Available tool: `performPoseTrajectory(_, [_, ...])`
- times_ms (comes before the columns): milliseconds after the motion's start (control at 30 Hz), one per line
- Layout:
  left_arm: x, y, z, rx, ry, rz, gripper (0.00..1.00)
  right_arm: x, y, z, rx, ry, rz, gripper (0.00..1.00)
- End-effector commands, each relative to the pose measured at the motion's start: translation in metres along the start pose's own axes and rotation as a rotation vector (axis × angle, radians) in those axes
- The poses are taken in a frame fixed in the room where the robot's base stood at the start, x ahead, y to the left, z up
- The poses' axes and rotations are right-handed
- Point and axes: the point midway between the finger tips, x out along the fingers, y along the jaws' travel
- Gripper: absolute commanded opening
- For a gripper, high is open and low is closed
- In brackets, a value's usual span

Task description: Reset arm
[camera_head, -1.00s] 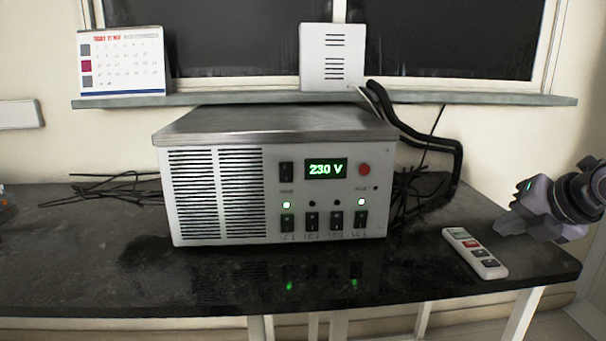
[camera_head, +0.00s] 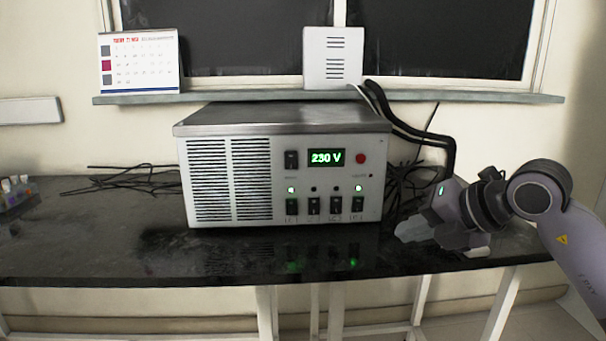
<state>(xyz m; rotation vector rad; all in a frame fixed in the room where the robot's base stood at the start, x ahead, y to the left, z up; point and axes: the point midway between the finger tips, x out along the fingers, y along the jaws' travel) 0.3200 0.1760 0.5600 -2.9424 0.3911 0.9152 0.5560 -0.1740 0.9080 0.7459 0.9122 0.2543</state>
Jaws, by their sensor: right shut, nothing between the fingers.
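My right gripper (camera_head: 408,232) is shut and empty at the right of the table, with its fingers pointing left toward the lower right side of the power unit and apart from it in the picture. The power unit (camera_head: 230,180) is a large grey-white box with a vented front, and its display (camera_head: 326,158) reads 230 V in green. It has a red round button (camera_head: 360,158), dark switches below and two lit green lamps. The white remote with buttons is mostly or wholly hidden behind my right gripper. My left gripper is not in view.
The dark table (camera_head: 120,250) is clear in front of the unit. Black cables (camera_head: 125,180) lie left of it and more run down its right side. Small bottles (camera_head: 15,190) stand at the far left. A calendar (camera_head: 140,62) and a white box (camera_head: 333,57) stand on the sill.

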Motion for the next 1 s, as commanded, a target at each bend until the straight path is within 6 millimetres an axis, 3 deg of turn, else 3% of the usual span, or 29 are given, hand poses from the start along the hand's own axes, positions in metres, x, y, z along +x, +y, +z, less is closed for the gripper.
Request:
performPoseTrajectory(33, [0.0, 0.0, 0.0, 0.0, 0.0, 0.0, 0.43, 0.011, -0.009, -0.018, 0.012, 0.061, 0.048, 0.0])
performPoseTrajectory(100, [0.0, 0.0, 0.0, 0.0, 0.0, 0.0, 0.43, 0.02, -0.007, -0.039, 0.023, 0.127, 0.14, 0.0])
performPoseTrajectory(300, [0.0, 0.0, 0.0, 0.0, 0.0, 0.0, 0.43, 0.031, 0.0, -0.093, 0.125, 0.274, 0.428, 0.0])
performPoseTrajectory(500, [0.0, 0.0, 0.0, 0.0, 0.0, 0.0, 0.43, 0.025, -0.002, -0.123, 0.346, 0.32, 0.7, 0.0])
performPoseTrajectory(633, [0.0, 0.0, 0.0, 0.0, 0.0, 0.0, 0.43, 0.021, -0.015, -0.128, 0.55, 0.284, 0.835, 0.0])
performPoseTrajectory(767, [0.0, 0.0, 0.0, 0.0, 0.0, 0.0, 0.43, 0.02, -0.046, -0.127, 0.801, 0.196, 0.912, 0.0])
performPoseTrajectory(867, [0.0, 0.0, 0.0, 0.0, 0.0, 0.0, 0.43, 0.024, -0.081, -0.129, 1.008, 0.102, 0.915, 0.0])
performPoseTrajectory(1000, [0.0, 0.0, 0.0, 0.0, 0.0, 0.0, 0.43, 0.034, -0.145, -0.142, 1.302, -0.051, 0.825, 0.0])
